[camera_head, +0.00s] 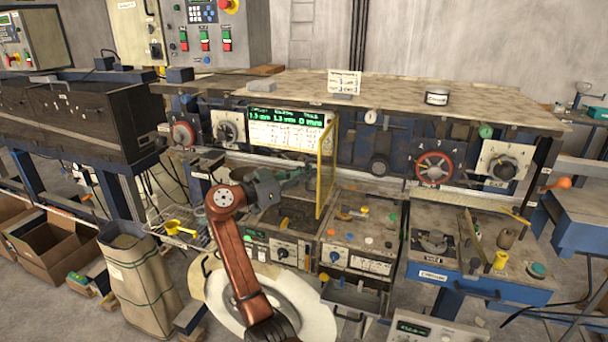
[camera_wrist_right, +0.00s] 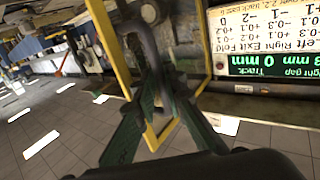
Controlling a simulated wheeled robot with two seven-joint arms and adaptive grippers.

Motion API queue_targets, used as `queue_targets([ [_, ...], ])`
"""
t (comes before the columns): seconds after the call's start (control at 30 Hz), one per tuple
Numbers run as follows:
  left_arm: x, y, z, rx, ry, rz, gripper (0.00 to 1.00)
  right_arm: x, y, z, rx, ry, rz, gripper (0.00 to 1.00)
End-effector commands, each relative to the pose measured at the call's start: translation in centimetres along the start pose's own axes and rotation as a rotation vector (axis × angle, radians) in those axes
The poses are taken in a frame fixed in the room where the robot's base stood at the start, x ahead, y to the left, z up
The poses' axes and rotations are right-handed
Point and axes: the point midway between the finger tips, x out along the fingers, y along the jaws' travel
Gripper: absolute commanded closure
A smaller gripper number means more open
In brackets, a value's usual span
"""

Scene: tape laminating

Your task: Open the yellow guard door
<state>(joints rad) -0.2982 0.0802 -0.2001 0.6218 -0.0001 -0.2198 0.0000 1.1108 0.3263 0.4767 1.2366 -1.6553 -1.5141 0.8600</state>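The yellow guard door (camera_head: 327,165) is a thin yellow frame with a clear panel, standing out from the machine front to the right of the green-lit display (camera_head: 285,117). I see it nearly edge-on in the head view. My right gripper (camera_head: 303,175) reaches it from the left. In the right wrist view the yellow frame (camera_wrist_right: 108,48) surrounds the fingertips. The green fingers of my right gripper (camera_wrist_right: 157,88) converge at a grey curved handle (camera_wrist_right: 147,38) and look shut on it; the exact contact is partly hidden. My left gripper is not in view.
A control panel with buttons (camera_head: 358,230) lies below and right of the door. A red handwheel (camera_head: 435,168) is further right. A round pale disc (camera_head: 285,300) lies below my right arm. A sack (camera_head: 140,275) stands at left.

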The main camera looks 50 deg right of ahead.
Motion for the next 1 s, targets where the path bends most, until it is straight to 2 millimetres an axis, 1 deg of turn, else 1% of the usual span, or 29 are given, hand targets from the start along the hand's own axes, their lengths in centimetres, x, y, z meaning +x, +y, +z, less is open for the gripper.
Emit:
queue_targets([
  [0.23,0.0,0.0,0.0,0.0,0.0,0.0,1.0,-0.4,-0.1,0.1,-0.002,0.0,-0.002,0.84],
  [0.33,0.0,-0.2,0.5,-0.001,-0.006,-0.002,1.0,-0.6,-0.1,0.2,-0.002,0.0,-0.002,0.84],
  [0.43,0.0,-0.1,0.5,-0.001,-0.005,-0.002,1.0,-1.3,-0.2,0.2,-0.003,0.0,-0.003,0.84],
  [0.57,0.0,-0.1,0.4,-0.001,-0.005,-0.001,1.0,-3.5,-0.3,0.2,-0.003,0.0,-0.006,0.84],
  [0.8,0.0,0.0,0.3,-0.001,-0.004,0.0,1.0,-8.5,-0.3,0.2,-0.003,-0.001,-0.004,0.84],
  [0.9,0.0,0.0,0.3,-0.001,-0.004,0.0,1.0,-10.2,-0.3,0.2,-0.002,-0.001,-0.003,0.84],
  [1.0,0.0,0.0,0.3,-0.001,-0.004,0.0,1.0,-11.4,-0.3,0.1,-0.002,0.0,-0.002,0.84],
])
